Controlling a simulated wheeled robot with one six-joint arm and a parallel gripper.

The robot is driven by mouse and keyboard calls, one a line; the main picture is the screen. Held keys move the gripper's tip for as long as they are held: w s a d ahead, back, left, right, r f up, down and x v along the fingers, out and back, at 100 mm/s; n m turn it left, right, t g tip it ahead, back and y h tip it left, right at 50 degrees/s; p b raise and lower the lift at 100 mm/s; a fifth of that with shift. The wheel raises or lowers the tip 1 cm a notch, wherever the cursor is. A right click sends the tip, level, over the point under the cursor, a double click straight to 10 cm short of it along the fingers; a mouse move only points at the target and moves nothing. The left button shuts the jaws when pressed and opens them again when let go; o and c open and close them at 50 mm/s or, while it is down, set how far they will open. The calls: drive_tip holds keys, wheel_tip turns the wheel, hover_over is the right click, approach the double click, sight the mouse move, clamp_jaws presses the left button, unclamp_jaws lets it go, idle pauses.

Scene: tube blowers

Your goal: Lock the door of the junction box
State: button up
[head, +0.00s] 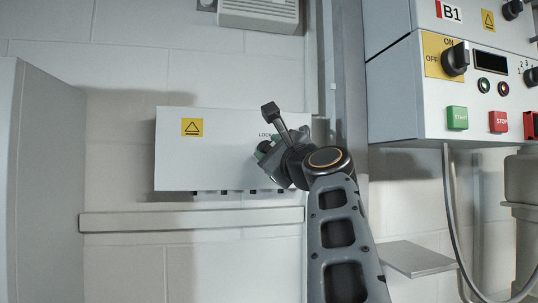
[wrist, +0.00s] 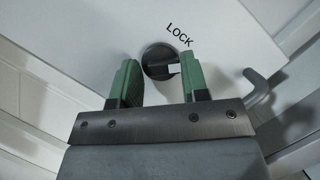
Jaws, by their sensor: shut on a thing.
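The junction box door (head: 215,160) is a white panel with a yellow warning sign (head: 192,127) at its upper left. The word LOCK is printed near its right side. In the head view I cannot tell whether the door is flush with the box. In the wrist view the round dark lock (wrist: 153,57) sits below the LOCK print on the door (wrist: 95,45). The green fingers of my gripper (wrist: 159,66) are on either side of the lock, shut on its knob.
A control panel (head: 395,95) with switches and START and STOP buttons hangs at the right. A grey cabinet (head: 45,190) stands at the left. A ledge (head: 190,220) runs below the box.

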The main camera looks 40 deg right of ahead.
drive_tip(key=n, duration=0.2)
drive_tip(key=r+n+g+y+p, duration=0.1)
drive_tip(key=n, duration=0.2)
drive_tip(key=shift+s+r, duration=0.15)
drive_tip(key=shift+a+r+n+g+y+p, duration=0.1)
drive_tip(key=shift+n+g+y+p, duration=0.25)
drive_tip(key=shift+n, duration=0.75)
drive_tip(key=shift+r+n+g+y+p, duration=0.1)
drive_tip(key=shift+n+g+y+p, duration=0.2)
drive_tip(key=shift+n, duration=0.8)
drive_tip(key=shift+f+n, duration=0.1)
drive_tip(key=shift+n, duration=0.2)
drive_tip(key=o, duration=0.7)
drive_tip(key=shift+g, duration=0.25)
drive_tip(key=shift+o, duration=0.3)
drive_tip(key=shift+f, duration=0.25)
drive_tip(key=shift+s+f, duration=0.1)
drive_tip(key=shift+s, duration=0.25)
drive_tip(key=s+b, duration=0.3)
drive_tip(key=s, duration=0.9)
drive_tip(key=shift+s+a, duration=0.35)
drive_tip(key=shift+s, duration=0.05)
